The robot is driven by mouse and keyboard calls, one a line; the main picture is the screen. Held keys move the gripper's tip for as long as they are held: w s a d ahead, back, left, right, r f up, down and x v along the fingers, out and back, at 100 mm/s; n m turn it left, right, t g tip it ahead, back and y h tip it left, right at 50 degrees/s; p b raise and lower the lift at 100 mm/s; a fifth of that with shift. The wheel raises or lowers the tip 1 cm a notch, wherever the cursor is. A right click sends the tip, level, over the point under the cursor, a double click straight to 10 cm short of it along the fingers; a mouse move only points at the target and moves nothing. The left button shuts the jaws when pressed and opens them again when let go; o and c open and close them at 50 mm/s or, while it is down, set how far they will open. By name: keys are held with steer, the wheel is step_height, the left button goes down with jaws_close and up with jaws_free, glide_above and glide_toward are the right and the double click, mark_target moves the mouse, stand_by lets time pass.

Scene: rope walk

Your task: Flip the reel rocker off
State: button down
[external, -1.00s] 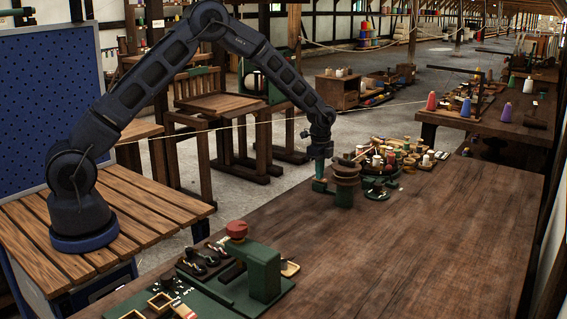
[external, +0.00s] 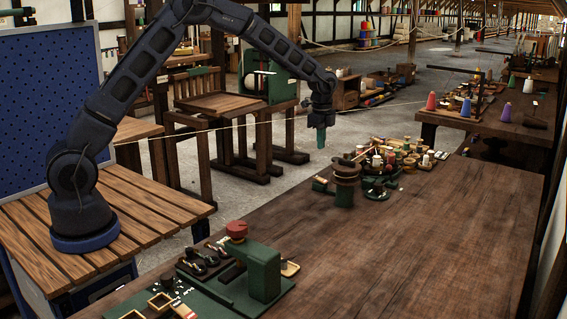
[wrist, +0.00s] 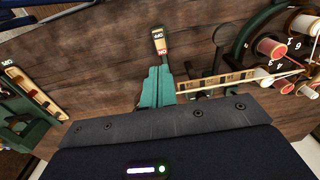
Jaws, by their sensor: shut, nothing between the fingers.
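The reel rocker (wrist: 158,42) is a small switch with pale lettered labels and a red part. It lies just beyond my fingertips in the wrist view. The lettering is small and appears upside down, so I cannot tell which way the rocker is tipped. My gripper (external: 321,142) hangs above that block, clear of the table. Its green fingers (wrist: 158,84) are together and empty.
A cluster of spools and small pieces (external: 390,160) stands right of the reel. A green fixture with a red knob (external: 237,230) stands at the table's front left. The tabletop (external: 420,240) at the right is clear.

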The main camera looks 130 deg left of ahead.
mark_target(318, 178)
steer(key=shift+r, duration=1.3)
steer(key=w+g, duration=0.2)
steer(key=w, duration=0.1)
steer(key=shift+d+g, duration=0.1)
steer(key=shift+g, duration=0.3)
steer(key=shift+f, duration=0.1)
steer(key=x, duration=1.3)
steer(key=shift+s+d+f, duration=0.1)
steer(key=shift+d+f, duration=0.05)
steer(key=shift+f, duration=0.25)
